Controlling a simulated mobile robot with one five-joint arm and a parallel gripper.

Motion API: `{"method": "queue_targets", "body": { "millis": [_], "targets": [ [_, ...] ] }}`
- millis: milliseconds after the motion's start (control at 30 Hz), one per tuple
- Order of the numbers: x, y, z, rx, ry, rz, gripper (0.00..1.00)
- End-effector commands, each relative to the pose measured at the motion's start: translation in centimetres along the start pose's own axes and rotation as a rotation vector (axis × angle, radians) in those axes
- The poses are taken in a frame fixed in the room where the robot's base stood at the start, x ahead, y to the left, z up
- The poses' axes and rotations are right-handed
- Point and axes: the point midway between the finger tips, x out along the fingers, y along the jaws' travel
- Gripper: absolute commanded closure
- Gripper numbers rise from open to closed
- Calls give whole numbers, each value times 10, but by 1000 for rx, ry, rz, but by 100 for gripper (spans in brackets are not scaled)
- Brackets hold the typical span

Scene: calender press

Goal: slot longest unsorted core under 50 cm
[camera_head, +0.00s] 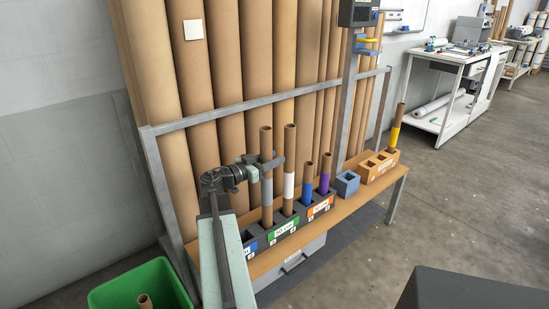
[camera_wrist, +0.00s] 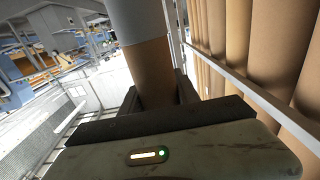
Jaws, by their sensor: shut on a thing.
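My gripper (camera_head: 272,163) is shut on a tall brown cardboard core with a grey band (camera_head: 267,190). The held core is upright, and its lower end is at the dark rack (camera_head: 247,237); I cannot tell how deep it sits. In the wrist view the core (camera_wrist: 147,70) is between the jaws, its grey band above them. Just right of it, a core with a white band (camera_head: 289,185) stands at the green-labelled section. Shorter cores with a blue band (camera_head: 308,189) and a purple band (camera_head: 324,182) stand further right, by the orange label.
A blue-grey block (camera_head: 347,184) and an orange-tan holder (camera_head: 372,172) stand further right on the wooden bench (camera_head: 285,258). A yellow-banded core (camera_head: 395,130) stands at the holder's far end. A green bin (camera_head: 125,291) with a core (camera_head: 145,301) is lower left. Tall tubes stand behind a metal rail (camera_head: 240,107).

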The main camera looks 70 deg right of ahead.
Motion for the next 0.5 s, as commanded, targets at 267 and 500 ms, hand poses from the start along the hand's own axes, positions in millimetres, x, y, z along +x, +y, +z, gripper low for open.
{"method": "queue_targets", "body": {
  "millis": [267,500],
  "targets": [
    [0,0,8,0,0,0,100],
    [0,0,14,0,0,-1,100]
  ]
}}
